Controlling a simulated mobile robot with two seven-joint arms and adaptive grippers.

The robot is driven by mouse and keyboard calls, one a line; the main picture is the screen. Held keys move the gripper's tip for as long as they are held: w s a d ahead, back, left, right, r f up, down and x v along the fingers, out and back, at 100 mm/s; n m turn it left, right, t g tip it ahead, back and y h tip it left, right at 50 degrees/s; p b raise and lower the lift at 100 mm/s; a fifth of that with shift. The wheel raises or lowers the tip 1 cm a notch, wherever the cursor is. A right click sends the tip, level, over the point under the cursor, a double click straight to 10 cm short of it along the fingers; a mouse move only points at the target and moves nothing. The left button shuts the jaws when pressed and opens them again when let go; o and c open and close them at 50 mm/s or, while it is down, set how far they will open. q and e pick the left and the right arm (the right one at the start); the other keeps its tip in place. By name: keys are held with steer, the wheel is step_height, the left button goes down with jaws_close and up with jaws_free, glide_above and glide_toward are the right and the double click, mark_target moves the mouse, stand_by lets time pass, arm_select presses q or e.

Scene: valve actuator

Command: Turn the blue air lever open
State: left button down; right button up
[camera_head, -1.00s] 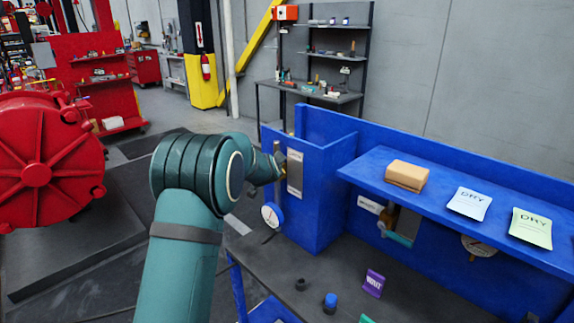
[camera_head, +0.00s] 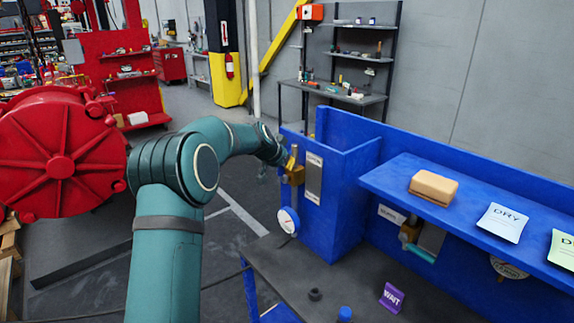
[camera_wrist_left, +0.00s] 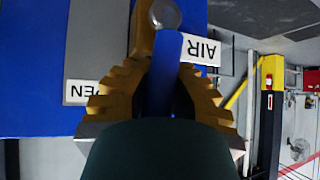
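The blue air lever (camera_wrist_left: 165,72) shows in the left wrist view, running from a round silver pivot (camera_wrist_left: 165,14) down between my left gripper's two brass-coloured, stepped fingers. My left gripper (camera_wrist_left: 165,85) has a finger close on each side of the lever and looks shut on it; actual contact is hard to make out. The brass valve body (camera_wrist_left: 143,28) is behind the lever. An AIR label (camera_wrist_left: 201,49) and a partly hidden OPEN label (camera_wrist_left: 78,92) appear upside down. In the head view the valve (camera_head: 294,173) is on the blue cabinet; the fingers are too small to make out. My right gripper is not in view.
A round white gauge (camera_head: 288,221) is below the valve. A blue shelf (camera_head: 385,178) holds a tan block (camera_head: 433,187) and cards. A dark bench top (camera_head: 290,268) carries a purple WAIT sign (camera_head: 392,297). A large red wheel-like part (camera_head: 60,165) stands at left.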

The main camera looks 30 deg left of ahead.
arm_select(q)
steer(key=shift+s+a+f, duration=0.25)
steer(key=shift+a, duration=0.2)
steer(key=c, duration=1.1)
jaws_free()
steer(key=shift+s+r, duration=0.1)
steer(key=shift+s, duration=0.05)
steer(key=shift+o, duration=1.3)
steer(key=shift+s+a+r, duration=0.15)
steer(key=shift+s, duration=0.1)
steer(key=shift+w+d, duration=0.25)
steer(key=shift+d, duration=0.05)
steer(key=v, duration=1.2)
steer(key=shift+s+a, duration=0.1)
steer(key=shift+s, duration=0.05)
